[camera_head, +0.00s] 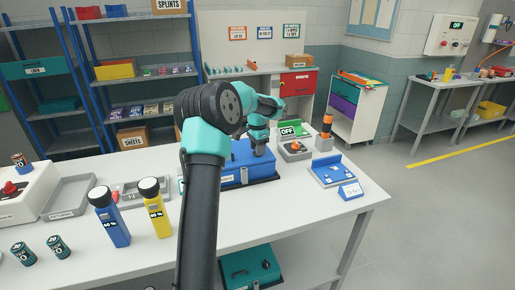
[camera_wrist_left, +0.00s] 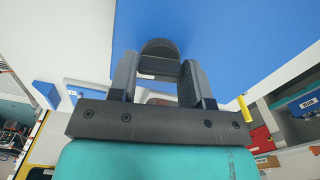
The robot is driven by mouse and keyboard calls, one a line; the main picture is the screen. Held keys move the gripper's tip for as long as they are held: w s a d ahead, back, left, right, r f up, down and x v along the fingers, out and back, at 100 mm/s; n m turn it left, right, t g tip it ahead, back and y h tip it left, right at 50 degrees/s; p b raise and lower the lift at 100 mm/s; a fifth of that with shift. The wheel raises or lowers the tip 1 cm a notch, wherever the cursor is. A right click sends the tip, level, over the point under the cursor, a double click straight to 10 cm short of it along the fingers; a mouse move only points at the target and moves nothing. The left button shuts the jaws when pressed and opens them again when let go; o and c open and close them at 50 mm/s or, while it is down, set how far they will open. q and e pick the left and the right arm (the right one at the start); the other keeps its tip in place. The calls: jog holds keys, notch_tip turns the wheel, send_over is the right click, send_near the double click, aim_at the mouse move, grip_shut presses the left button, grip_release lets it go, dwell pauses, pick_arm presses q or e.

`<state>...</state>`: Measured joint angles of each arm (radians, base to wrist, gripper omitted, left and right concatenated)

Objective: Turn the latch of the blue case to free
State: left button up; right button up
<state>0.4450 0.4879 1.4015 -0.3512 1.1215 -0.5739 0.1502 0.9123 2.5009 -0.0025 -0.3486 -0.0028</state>
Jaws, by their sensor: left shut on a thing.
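The blue case (camera_head: 238,160) stands on the white table, partly hidden behind my left arm. My left gripper (camera_head: 259,148) reaches down onto its top, towards the right. In the left wrist view the blue surface of the case (camera_wrist_left: 230,35) fills the upper middle. There my left gripper (camera_wrist_left: 158,82) is shut on the latch (camera_wrist_left: 159,48), a dark piece with a rounded end between the two fingers. The latch's pointing direction and any markings cannot be made out. My right gripper does not show.
A grey box with an orange knob (camera_head: 295,147) and a green OFF sign (camera_head: 290,130) stand right of the case. A blue tray (camera_head: 338,170) lies further right. Blue (camera_head: 110,218) and yellow (camera_head: 156,209) torches stand at left. The table's front right is clear.

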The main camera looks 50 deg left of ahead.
pick_arm(q)
jog(key=shift+m, duration=0.9)
jog(key=o, duration=0.9)
jog(key=shift+r, duration=0.1)
notch_tip(320, 180, up, 17)
jog(key=shift+r, duration=0.1)
dwell(0.4)
